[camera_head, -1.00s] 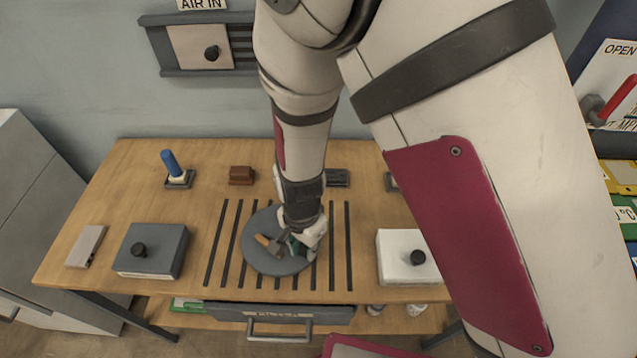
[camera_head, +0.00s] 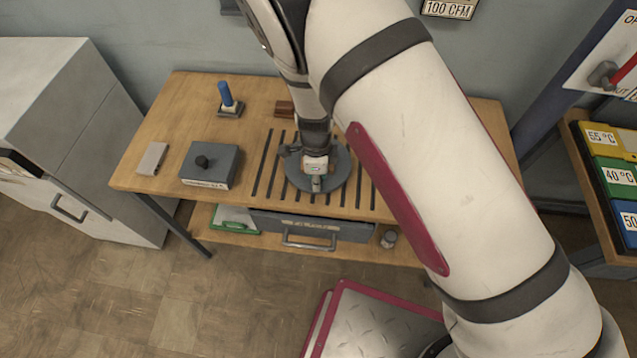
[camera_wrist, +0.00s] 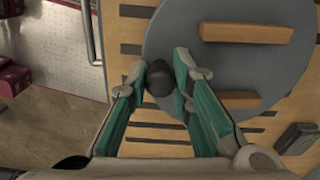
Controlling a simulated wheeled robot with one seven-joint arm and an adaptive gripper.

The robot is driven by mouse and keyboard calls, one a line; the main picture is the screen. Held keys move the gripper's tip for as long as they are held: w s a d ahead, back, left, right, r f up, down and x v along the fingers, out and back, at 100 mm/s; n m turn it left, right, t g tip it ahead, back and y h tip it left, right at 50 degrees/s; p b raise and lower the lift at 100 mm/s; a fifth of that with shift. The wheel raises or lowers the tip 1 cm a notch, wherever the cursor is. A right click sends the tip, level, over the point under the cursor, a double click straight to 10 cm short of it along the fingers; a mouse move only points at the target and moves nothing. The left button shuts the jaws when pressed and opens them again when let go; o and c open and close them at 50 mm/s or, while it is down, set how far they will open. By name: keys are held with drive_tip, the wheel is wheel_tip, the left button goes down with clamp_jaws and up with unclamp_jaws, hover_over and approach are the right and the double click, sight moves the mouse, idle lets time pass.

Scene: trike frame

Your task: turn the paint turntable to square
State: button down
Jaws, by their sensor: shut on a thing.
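The paint turntable (camera_head: 341,170) is a round grey disc on the slotted part of the wooden bench. In the wrist view the grey disc (camera_wrist: 180,30) carries two wooden bars, one (camera_wrist: 246,33) far and one (camera_wrist: 228,101) nearer. A small dark knob (camera_wrist: 158,78) stands near the disc's left edge. My gripper (camera_wrist: 166,84) is shut on this knob, with its green-padded fingers on either side. In the head view my gripper (camera_head: 316,184) is at the disc's front edge and hides part of it. The bars are not clear in that view.
A drawer with a handle (camera_head: 309,240) is below the front edge. My arm hides the bench's right part.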

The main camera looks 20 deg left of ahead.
drive_tip(key=shift+s+a+m, duration=0.1)
drive_tip(key=shift+a+m, duration=0.2)
drive_tip(key=shift+m, duration=0.2)
drive_tip(key=c, duration=1.4)
unclamp_jaws()
wheel_tip(320, 180, up, 12)
